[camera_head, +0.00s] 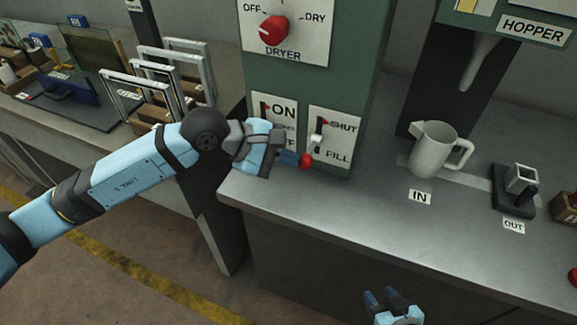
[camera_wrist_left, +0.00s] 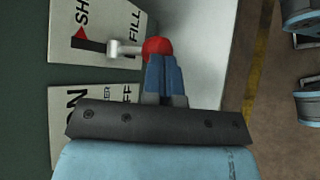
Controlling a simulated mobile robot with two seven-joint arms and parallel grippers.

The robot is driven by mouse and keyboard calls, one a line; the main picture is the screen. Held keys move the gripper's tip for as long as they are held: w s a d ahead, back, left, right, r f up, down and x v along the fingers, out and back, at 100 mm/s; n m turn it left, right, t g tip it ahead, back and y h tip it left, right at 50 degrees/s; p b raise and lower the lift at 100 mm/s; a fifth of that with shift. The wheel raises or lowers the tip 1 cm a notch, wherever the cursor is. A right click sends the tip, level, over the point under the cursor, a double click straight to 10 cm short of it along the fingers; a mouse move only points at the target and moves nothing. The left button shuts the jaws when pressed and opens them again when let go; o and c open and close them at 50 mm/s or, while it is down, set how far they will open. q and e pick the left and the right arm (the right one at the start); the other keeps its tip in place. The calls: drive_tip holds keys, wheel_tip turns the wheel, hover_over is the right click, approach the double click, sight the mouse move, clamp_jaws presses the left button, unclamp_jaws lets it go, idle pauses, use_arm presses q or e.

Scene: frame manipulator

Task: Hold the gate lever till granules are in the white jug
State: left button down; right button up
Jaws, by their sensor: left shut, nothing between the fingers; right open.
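The gate lever has a white shaft and a red knob (camera_head: 306,161) on the SHUT/FILL plate (camera_head: 339,125). Its knob is down toward FILL. My left gripper (camera_head: 296,159) is shut with nothing between its fingers, its tips at the knob. The left wrist view shows the closed fingertips (camera_wrist_left: 162,60) against or just beside the red knob (camera_wrist_left: 157,47); exact contact is hard to tell. The white jug (camera_head: 431,152) stands upright by the IN label, near the hopper spout (camera_head: 481,66). No granules show, and the jug's inside is hidden. My right gripper (camera_head: 388,298) is open and empty at the bottom.
The dryer knob (camera_head: 273,30) and ON/OFF plate (camera_head: 267,107) are on the same green cabinet. A dark stand with a small metal cup (camera_head: 521,178) is by the OUT label. Metal frames (camera_head: 158,75) stand on the left bench. The counter front (camera_head: 340,215) is clear.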

use_arm(q)
wheel_tip(320, 180, down, 3)
drive_tip(key=m+t+h+b, duration=0.1)
drive_tip(key=t+b, duration=0.1)
drive_tip(key=b, duration=0.5)
drive_tip(key=shift+s+r+m, duration=0.1)
drive_tip(key=shift+r+m, duration=0.05)
drive_tip(key=shift+m, duration=0.15)
use_arm(e)
drive_tip(key=shift+w+a+f+t+y, duration=0.1)
drive_tip(key=shift+a+f+t+y, duration=0.15)
drive_tip(key=shift+f, duration=0.35)
drive_tip(key=shift+w+a+f+t+y, duration=0.15)
drive_tip(key=shift+a+f+t, duration=0.15)
drive_tip(key=shift+f, duration=0.3)
use_arm(q)
drive_tip(key=shift+r, duration=0.15)
use_arm(e)
drive_tip(key=shift+s, duration=0.1)
idle(2.2)
use_arm(q)
drive_tip(key=shift+r, duration=0.65)
use_arm(e)
drive_tip(key=shift+r, duration=0.1)
